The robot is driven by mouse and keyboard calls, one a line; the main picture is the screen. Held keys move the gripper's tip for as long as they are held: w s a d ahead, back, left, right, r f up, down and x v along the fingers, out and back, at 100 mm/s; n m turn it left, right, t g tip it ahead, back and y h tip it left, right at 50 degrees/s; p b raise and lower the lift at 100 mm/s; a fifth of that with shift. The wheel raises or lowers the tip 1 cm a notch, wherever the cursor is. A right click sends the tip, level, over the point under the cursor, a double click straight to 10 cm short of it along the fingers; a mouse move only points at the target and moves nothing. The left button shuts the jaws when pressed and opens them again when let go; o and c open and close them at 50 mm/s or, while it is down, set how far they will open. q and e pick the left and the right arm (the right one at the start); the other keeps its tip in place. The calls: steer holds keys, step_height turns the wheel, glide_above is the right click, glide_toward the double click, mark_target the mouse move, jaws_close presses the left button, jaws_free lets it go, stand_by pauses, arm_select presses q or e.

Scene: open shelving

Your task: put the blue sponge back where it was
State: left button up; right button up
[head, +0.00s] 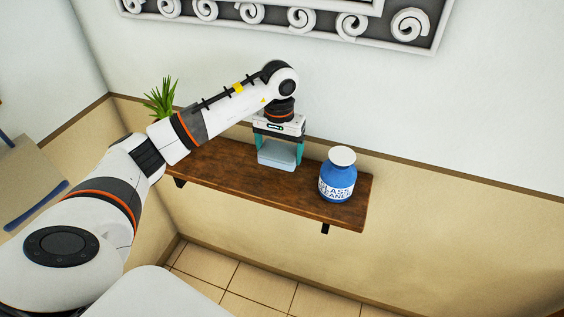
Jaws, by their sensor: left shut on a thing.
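The blue sponge (277,157) is a pale blue block over the middle of the brown wooden shelf (220,167). My left gripper (278,149) points down and is shut on the sponge, with one teal finger at each side. The sponge looks level and is at or just above the shelf top; I cannot tell whether it touches. My right gripper is not in view.
A blue bottle (338,175) with a white lid and a "glass cleaner" label stands right of the sponge, with a small gap. A green plant (161,98) shows at the shelf's left end, partly behind my arm. The wall is close behind.

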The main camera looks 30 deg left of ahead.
mark_target(280, 175)
arm_select(q)
steer(key=shift+s+f, duration=0.1)
steer(key=shift+f, duration=0.75)
step_height(280, 175, down, 4)
steer(key=shift+p, duration=0.6)
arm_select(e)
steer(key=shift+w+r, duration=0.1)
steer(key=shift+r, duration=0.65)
arm_select(q)
steer(key=shift+f, duration=0.2)
steer(key=o, duration=0.8)
steer(key=shift+r, duration=0.1)
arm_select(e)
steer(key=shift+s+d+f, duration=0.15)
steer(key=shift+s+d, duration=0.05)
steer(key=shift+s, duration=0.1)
arm_select(q)
steer(key=shift+r, duration=0.1)
